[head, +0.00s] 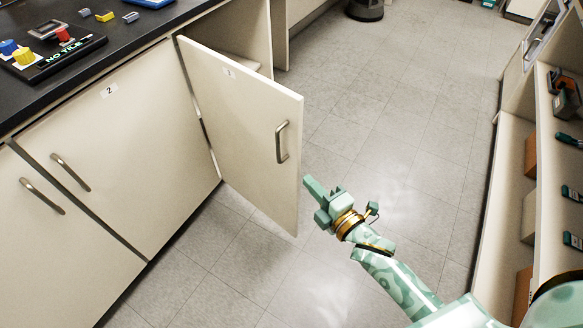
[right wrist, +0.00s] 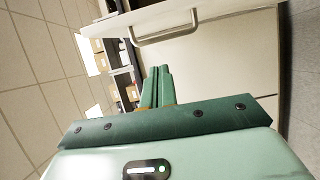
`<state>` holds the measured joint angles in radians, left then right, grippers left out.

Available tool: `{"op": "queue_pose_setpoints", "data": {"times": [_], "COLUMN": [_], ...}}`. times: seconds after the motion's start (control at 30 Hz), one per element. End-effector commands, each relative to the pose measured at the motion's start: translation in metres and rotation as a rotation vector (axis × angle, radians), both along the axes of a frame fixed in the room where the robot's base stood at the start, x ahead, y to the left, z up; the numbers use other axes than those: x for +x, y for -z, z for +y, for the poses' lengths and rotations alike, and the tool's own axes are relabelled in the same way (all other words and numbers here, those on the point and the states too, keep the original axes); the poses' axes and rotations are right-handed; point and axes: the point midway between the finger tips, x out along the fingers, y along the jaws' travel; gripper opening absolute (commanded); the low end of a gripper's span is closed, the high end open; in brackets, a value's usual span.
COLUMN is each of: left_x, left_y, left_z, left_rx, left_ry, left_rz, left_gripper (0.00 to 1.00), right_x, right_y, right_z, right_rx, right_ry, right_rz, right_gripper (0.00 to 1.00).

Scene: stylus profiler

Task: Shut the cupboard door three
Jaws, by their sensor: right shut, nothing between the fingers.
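The cupboard door three (head: 245,130) is a cream panel with a small number label near its upper left. It stands open, swung out from the black-topped bench. Its metal bar handle (head: 281,142) faces my right gripper. My right gripper (head: 310,183) is shut and empty, just right of the door's free edge and below the handle; I cannot tell whether it touches the door. In the right wrist view the shut fingers (right wrist: 158,88) point toward a cream panel (right wrist: 220,70) with a bar handle (right wrist: 163,36) above them. My left gripper is not in view.
Cupboard door two (head: 120,150) is shut on the left, with another shut door (head: 50,235) beside it. Shelving (head: 540,180) with tools and boxes stands on the right. A dark round base (head: 365,9) stands far back. The tiled floor (head: 400,120) between is clear.

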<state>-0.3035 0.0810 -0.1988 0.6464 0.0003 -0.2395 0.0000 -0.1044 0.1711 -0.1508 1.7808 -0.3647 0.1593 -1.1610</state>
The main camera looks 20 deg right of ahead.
Motion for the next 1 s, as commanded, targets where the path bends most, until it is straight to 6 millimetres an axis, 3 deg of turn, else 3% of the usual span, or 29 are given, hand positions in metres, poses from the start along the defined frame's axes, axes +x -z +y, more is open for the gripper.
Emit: {"op": "queue_pose_setpoints", "data": {"times": [0.27, 0.63, 0.8, 1.0], "left_x": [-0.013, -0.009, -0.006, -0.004], "left_y": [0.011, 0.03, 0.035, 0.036], "left_z": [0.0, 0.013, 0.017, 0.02], "left_rx": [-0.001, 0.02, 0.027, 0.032], "left_ry": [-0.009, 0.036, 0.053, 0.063], "left_rz": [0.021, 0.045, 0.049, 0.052], "left_gripper": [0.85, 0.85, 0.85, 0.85], "right_x": [0.026, 0.101, 0.112, 0.118], "right_y": [0.001, 0.002, 0.002, -0.001], "right_z": [0.008, 0.027, 0.004, -0.007], "right_rx": [-0.016, -0.013, -0.017, -0.013], "right_ry": [-0.013, -0.012, -0.012, -0.011], "right_rz": [-0.032, -0.028, -0.028, -0.028], "right_gripper": [0.0, 0.0, 0.0, 0.0]}}
